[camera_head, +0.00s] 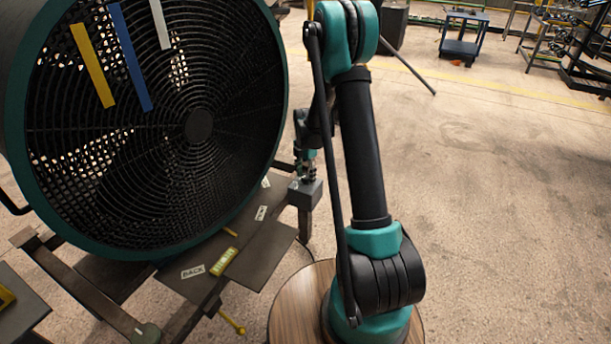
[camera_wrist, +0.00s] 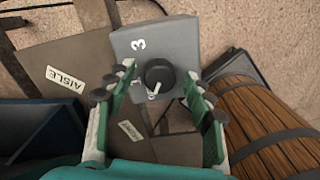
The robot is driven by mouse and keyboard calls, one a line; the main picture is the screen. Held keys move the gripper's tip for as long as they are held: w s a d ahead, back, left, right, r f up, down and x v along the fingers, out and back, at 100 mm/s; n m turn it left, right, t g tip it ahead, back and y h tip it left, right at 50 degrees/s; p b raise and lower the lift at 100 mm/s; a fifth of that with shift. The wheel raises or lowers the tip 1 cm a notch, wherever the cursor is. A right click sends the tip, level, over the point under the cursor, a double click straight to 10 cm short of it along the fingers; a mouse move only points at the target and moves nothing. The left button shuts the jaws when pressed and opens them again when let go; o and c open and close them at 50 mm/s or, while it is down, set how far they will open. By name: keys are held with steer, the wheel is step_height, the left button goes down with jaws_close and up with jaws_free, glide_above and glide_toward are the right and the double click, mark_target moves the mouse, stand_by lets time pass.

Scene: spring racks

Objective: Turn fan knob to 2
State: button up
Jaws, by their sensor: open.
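The large fan (camera_head: 198,125) has a teal rim and black grille and stands at the left in the head view. The grey control box (camera_head: 307,192) sits beside the fan's base and also fills the upper middle of the wrist view (camera_wrist: 185,45). A black round knob (camera_wrist: 160,73) is on its face. The knob's white pointer points down in the wrist view. In the head view, my gripper (camera_head: 310,174) is just above the box.
Yellow, blue and white strips (camera_head: 128,55) hang in front of the grille. Dark plates labelled AISLE (camera_wrist: 65,78) and BACK (camera_head: 192,271) lie by the fan's base. A yellow-ended lever (camera_head: 233,321) sticks out below. The floor (camera_head: 490,180) at the right is open.

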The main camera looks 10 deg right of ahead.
steer(key=c, duration=1.2)
steer(key=shift+o, duration=0.2)
steer(key=shift+m, duration=0.4)
steer(key=m, duration=0.3)
steer(key=shift+m, duration=0.3)
steer(key=m, duration=0.3)
steer(key=shift+m, duration=0.3)
steer(key=m, duration=0.4)
steer(key=shift+m, duration=1.9)
